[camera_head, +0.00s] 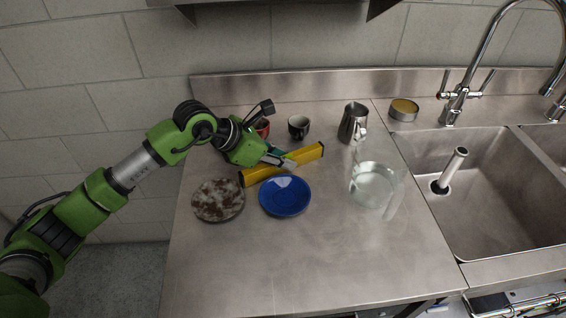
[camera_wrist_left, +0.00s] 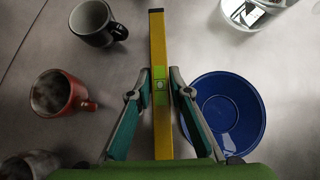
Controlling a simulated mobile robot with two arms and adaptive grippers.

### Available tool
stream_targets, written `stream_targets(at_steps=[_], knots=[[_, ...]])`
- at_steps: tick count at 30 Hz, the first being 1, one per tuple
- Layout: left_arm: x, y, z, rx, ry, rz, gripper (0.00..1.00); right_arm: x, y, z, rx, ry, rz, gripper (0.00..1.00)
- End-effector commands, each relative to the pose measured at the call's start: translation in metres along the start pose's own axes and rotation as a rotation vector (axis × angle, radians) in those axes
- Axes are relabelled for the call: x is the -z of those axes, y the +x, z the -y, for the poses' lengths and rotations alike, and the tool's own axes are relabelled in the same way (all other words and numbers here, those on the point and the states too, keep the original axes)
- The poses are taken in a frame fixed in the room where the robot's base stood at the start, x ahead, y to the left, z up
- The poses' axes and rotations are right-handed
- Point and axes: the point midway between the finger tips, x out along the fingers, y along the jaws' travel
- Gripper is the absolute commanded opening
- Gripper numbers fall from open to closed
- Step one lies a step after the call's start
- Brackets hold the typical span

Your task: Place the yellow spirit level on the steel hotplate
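The yellow spirit level (camera_head: 307,154) lies slantwise across the steel counter, behind the blue dish. It also shows in the left wrist view (camera_wrist_left: 158,40), running between the fingers, with a green vial window near the fingertips. My left gripper (camera_head: 283,161) reaches it from the left; in the wrist view its fingertips (camera_wrist_left: 160,88) close in on both long sides around the vial. Any lift off the counter cannot be told. A round, mottled brown and white disc (camera_head: 218,200), seemingly the hotplate, lies at the left front with nothing on it. My right gripper is not in view.
A blue dish (camera_head: 285,196) sits beside the disc. A red mug (camera_wrist_left: 52,93) and a black mug (camera_head: 299,126) stand behind the level. A metal jug (camera_head: 353,123), glass pitcher (camera_head: 374,186), tin (camera_head: 403,109) and sink (camera_head: 490,200) are rightward. The front counter is clear.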

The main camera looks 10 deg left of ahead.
Motion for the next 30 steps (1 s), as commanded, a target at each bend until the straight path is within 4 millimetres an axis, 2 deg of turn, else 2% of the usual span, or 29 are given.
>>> stream_targets(at_steps=[13, 19, 22, 30], knots=[[-0.003, -0.002, 0.000, -0.001, 0.001, 0.002, 0.00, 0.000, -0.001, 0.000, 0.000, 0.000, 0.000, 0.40], [-0.015, -0.015, 0.000, -0.001, 0.002, 0.004, 0.00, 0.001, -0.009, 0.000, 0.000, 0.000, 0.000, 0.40], [-0.029, -0.028, 0.000, -0.001, 0.004, 0.004, 0.00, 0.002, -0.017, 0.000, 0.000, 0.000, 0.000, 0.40], [-0.055, -0.092, 0.048, 0.000, 0.007, 0.003, 0.00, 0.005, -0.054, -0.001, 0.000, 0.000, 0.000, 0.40]])
